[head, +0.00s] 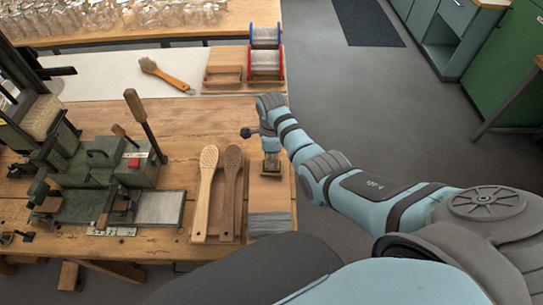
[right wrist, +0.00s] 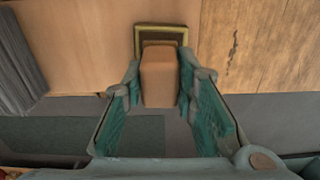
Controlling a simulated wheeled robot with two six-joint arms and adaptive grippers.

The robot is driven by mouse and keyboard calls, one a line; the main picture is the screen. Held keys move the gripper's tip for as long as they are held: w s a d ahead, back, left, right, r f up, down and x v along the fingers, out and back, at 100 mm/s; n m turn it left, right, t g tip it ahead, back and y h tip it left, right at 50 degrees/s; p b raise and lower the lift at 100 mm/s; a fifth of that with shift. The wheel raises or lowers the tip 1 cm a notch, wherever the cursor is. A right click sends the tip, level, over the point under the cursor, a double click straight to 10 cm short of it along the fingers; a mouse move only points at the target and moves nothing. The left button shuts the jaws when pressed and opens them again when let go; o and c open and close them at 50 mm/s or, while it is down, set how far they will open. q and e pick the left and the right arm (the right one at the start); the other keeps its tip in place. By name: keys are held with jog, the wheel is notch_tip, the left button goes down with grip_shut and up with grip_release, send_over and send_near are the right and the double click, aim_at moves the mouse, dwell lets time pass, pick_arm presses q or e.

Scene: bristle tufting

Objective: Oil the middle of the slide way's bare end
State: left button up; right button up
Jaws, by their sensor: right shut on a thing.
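The slide way appears to be the bright grey metal strip (head: 160,208) at the front of the green machine (head: 110,165) in the head view. Its right part is bare; a wooden-handled carriage (head: 108,205) sits at its left. My right gripper (head: 270,146) is far to the right of it, pointing down over a wooden board. In the right wrist view my right gripper (right wrist: 160,88) is shut on a wooden block handle (right wrist: 158,72) with a square, brass-rimmed dark base (right wrist: 162,30). I cannot tell whether the base touches the board. My left gripper is out of view.
Two wooden brush bodies (head: 205,190) lie between machine and board. Grey bristles (head: 270,222) lie at the board's near end. A lever (head: 145,123) rises from the machine. Bare bench shows behind the brush bodies.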

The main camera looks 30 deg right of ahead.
dwell(0.3)
notch_tip(320, 180, up, 5)
jog(key=p, duration=0.5)
jog(key=shift+f, duration=0.1)
jog(key=shift+r, duration=1.05)
